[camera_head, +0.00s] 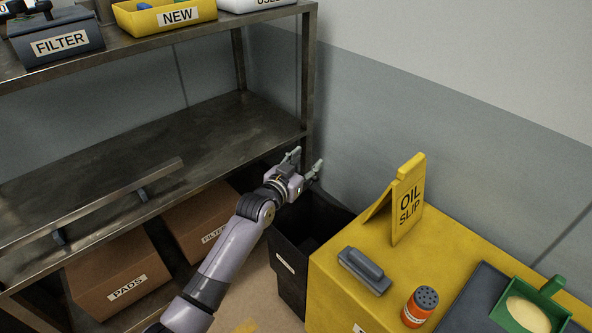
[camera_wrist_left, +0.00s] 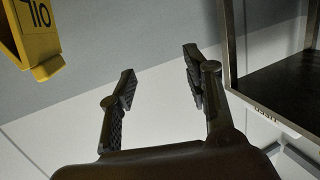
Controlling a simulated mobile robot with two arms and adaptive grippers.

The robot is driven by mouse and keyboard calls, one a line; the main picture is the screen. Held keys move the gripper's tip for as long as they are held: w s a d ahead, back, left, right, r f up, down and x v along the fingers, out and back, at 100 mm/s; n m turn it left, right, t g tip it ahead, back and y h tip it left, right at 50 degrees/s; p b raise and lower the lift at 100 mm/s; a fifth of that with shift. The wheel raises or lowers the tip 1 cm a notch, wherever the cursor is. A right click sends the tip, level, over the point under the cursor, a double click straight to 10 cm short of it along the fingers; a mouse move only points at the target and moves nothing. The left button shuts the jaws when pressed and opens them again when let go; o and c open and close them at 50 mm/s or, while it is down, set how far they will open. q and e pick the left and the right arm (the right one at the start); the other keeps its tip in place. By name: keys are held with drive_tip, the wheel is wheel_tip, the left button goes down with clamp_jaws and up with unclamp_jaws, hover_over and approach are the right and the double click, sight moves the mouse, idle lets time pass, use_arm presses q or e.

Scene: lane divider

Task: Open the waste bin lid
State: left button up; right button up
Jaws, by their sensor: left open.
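The black waste bin (camera_head: 286,268) stands on the floor between the metal shelf and the yellow cabinet, with a pale label on its front. The bin does not show in that view. My right gripper is not in view.
The metal shelf (camera_head: 120,150) is close on the left, with cardboard boxes (camera_head: 115,275) below. The yellow cabinet (camera_head: 345,300) on the right bears an oil slip sign (camera_head: 408,200), a grey block-like tool (camera_head: 364,270), an orange shaker (camera_head: 420,306) and a green scoop (camera_head: 535,310).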

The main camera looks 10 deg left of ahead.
use_arm(q)
drive_tip(key=v, duration=1.1)
drive_tip(key=shift+s, duration=0.25)
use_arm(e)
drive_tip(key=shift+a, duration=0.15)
use_arm(q)
drive_tip(key=shift+c, duration=0.5)
